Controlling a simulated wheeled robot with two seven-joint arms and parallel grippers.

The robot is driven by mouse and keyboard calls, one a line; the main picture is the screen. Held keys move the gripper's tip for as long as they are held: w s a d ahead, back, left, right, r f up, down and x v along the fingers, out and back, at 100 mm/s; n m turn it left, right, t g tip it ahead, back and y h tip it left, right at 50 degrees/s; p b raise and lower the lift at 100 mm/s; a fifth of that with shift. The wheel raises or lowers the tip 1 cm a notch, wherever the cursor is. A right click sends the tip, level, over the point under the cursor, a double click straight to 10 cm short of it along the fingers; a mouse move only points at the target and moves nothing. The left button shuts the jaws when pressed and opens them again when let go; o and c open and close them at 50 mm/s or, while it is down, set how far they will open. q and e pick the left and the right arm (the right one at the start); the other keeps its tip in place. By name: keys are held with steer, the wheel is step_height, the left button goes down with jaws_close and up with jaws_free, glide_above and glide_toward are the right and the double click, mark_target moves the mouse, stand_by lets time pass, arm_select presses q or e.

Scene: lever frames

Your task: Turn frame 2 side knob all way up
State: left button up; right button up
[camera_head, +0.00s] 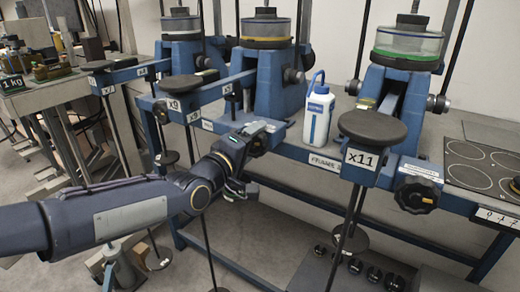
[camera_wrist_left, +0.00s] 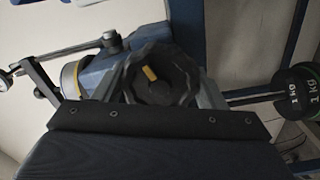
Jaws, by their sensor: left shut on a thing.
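A dark, ridged side knob (camera_wrist_left: 162,78) with a short yellow mark (camera_wrist_left: 150,73) near the top of its face fills the middle of the left wrist view. My left gripper (camera_wrist_left: 163,92) is shut on this knob, with a grey finger on either side. In the head view, my left gripper (camera_head: 244,163) is at the front blue beam of the middle frame. My right gripper is in neither view.
A white and blue bottle (camera_head: 318,112) stands behind the front beam. Small weights (camera_head: 373,273) sit low at front. Hanging rods stand near my arm.

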arm_select(q)
steer(key=o, duration=1)
steer(key=shift+s+d+m, duration=0.1)
steer(key=shift+d+m, duration=0.05)
steer(key=shift+m, duration=0.45)
steer(key=shift+o, duration=1.4)
steer(key=v, duration=0.6)
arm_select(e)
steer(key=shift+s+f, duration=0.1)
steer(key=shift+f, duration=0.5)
